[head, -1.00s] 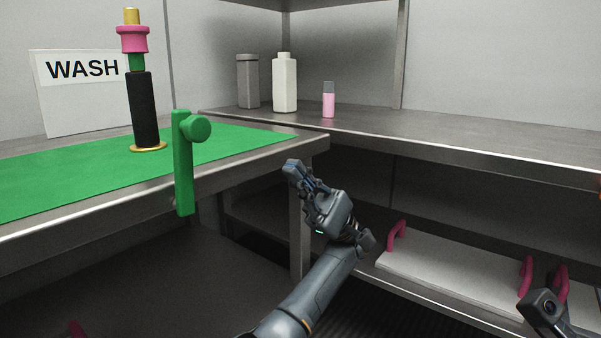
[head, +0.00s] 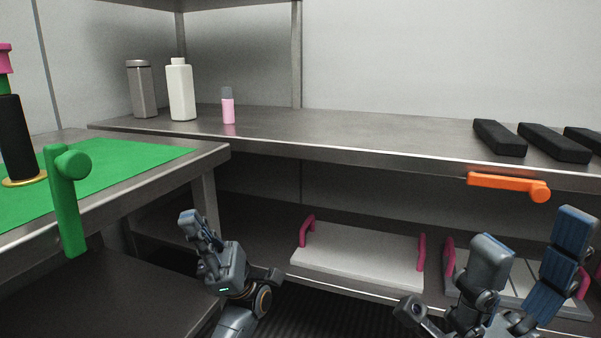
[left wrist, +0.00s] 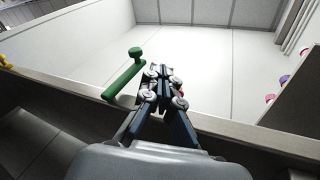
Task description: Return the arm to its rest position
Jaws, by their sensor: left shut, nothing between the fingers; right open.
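My left gripper (head: 190,222) is in the lower left middle of the head view, in front of the corner where the two counters meet. Its fingers are shut with nothing between them. The left wrist view also shows its closed fingers (left wrist: 162,72), beside a green handle and apart from it. My right gripper (head: 530,245) is at the lower right of the head view, open and empty, in front of the lower shelf.
A green handle (head: 66,200) juts up at the edge of the left counter, and an orange handle (head: 505,184) sticks out from the right counter's edge. A white tray (head: 360,265) with pink handles lies on the lower shelf. Bottles (head: 181,92) stand on the counter.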

